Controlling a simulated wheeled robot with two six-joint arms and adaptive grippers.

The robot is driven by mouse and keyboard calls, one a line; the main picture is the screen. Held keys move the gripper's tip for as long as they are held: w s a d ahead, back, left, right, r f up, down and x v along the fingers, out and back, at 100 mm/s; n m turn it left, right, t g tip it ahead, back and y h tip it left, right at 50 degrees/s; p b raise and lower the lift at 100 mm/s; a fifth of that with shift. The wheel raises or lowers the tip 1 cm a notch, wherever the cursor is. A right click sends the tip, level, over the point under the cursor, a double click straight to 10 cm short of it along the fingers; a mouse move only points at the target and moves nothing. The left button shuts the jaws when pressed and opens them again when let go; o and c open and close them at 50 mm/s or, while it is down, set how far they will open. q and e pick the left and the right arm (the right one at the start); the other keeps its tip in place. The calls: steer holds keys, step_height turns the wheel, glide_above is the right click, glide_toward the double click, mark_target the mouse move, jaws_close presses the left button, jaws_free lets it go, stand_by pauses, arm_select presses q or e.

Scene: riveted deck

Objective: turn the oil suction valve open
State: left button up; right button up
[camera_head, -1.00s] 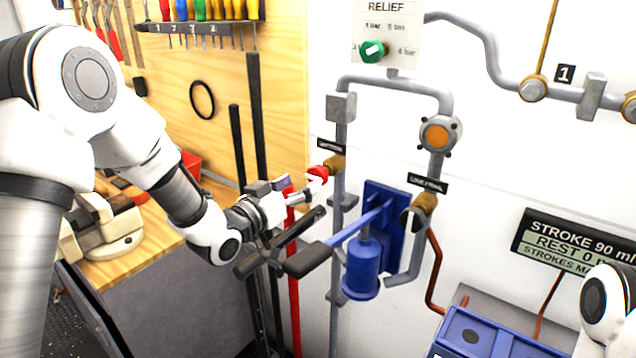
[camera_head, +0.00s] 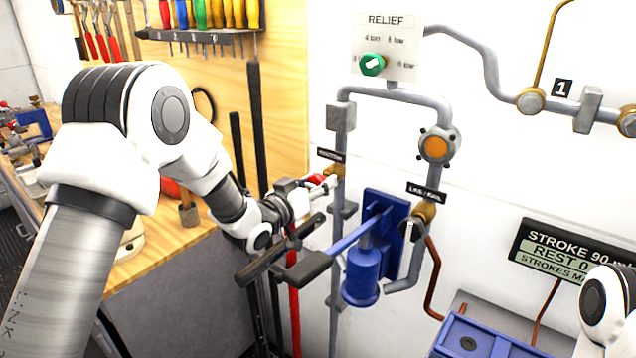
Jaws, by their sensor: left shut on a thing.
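The suction valve has a brass body (camera_head: 338,171) on the left grey pipe, just below a small dark label (camera_head: 331,155). Its red handle (camera_head: 316,179) shows only in part, since my fingers cover much of it. My left gripper (camera_head: 326,184) is at the valve, reaching in from the left, and is shut on the red handle. The handle's exact angle is hard to tell. My right gripper is out of view; only a white part of my right arm shows at the lower right.
A blue hand pump (camera_head: 363,275) with a lever and black grip (camera_head: 303,268) stands just below and right. A second valve with a black handle (camera_head: 411,231) is on the right pipe. The relief knob (camera_head: 372,64) is above. A workbench (camera_head: 165,240) lies left.

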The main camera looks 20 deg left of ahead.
arm_select(q)
steer(key=shift+n, duration=0.4)
steer(key=n, duration=0.3)
steer(key=shift+n, duration=0.3)
steer(key=n+p, duration=0.1)
steer(key=n, duration=0.3)
steer(key=shift+a+n, duration=0.1)
steer(key=shift+n, duration=0.2)
steer(key=n+p, duration=0.1)
steer(key=n, duration=0.3)
steer(key=shift+f+n, duration=0.1)
steer(key=shift+n, duration=0.2)
steer(key=n+p, duration=0.1)
steer(key=n, duration=0.3)
steer(key=shift+f, duration=0.1)
steer(key=shift+n, duration=0.3)
steer(key=o, duration=1.2)
steer(key=shift+w, duration=0.1)
